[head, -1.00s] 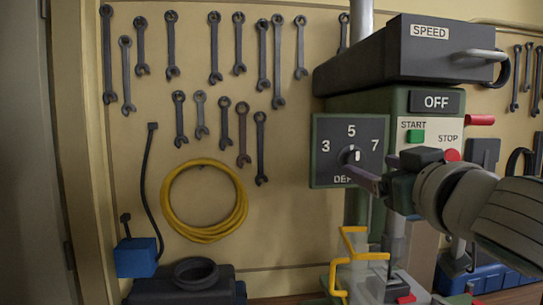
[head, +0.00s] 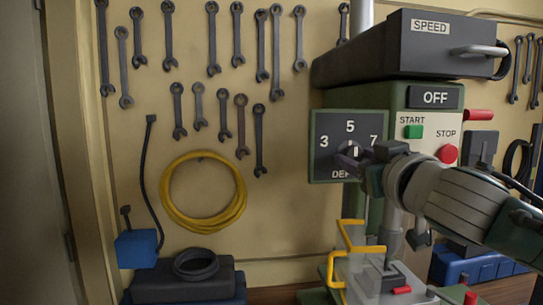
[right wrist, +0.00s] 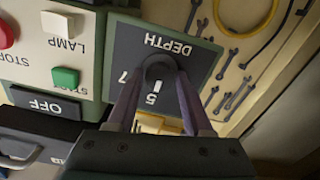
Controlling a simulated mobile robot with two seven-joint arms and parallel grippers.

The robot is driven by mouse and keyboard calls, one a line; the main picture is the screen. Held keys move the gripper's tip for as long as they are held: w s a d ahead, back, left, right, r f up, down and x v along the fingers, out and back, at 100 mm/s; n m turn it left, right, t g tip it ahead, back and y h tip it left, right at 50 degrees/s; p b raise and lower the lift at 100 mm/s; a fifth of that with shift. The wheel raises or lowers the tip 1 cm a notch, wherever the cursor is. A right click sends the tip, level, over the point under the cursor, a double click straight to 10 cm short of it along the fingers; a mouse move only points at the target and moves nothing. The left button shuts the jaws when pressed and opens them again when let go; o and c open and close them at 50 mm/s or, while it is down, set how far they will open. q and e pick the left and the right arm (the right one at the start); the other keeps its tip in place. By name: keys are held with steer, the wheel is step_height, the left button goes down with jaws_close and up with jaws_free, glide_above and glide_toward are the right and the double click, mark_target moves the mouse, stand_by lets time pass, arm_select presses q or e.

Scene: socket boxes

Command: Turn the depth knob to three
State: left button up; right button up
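The depth knob (head: 354,151) is a dark round knob on a dark panel (head: 322,166) marked 3, 5, 7 and DEPTH, with a green frame. Its white mark points up toward the 5. The right wrist view shows the panel upside down, with the knob (right wrist: 157,66) between my gripper's fingers. My right gripper (right wrist: 160,76) has its two purple fingers apart, one on each side of the knob; I cannot tell whether they touch it. In the head view my right gripper (head: 358,163) partly covers the knob. My left gripper is not in view.
The panel belongs to a green drill press with a SPEED housing (head: 400,45) above and START (head: 413,131) and STOP (head: 447,153) buttons close to my right wrist. A yellow guard (head: 345,240) stands below. Wrenches and a yellow cable coil (head: 167,207) hang on the wall at left.

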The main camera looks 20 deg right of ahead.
jaws_close()
steer(key=shift+n, duration=0.7)
steer(key=n, duration=0.4)
steer(key=shift+r, duration=0.1)
steer(key=n+p, duration=0.1)
steer(key=n, duration=0.3)
steer(key=shift+n, duration=1.1)
